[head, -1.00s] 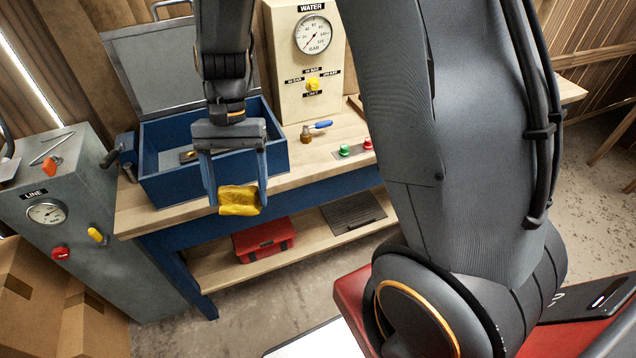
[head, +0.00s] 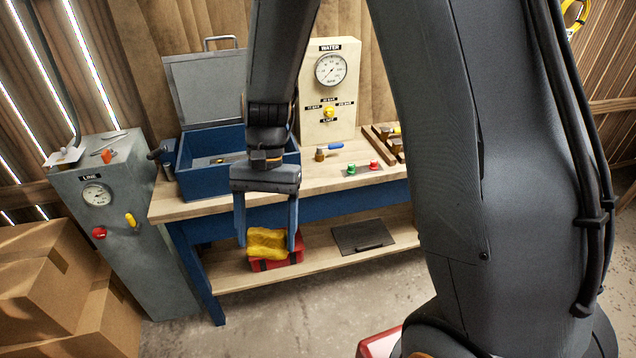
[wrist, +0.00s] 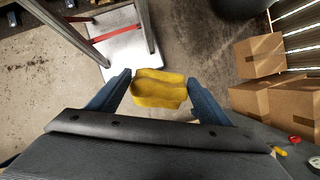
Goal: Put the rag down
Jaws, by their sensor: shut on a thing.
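The rag (head: 267,243) is a yellow folded cloth. My gripper (head: 268,246) points down in front of the workbench and is shut on the rag, which spans the gap between the two blue fingers. In the head view the rag overlaps the red toolbox on the lower shelf. In the wrist view the rag (wrist: 158,88) sits between the fingertips of my gripper (wrist: 158,90), with the concrete floor beyond it.
The bench (head: 390,178) holds an open blue box (head: 210,182), a water gauge panel (head: 345,105) and valve parts. The lower shelf (head: 235,278) carries the red toolbox (head: 284,262) and a dark mat (head: 361,236). A grey cabinet (head: 150,255) and cardboard boxes (head: 45,275) stand left.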

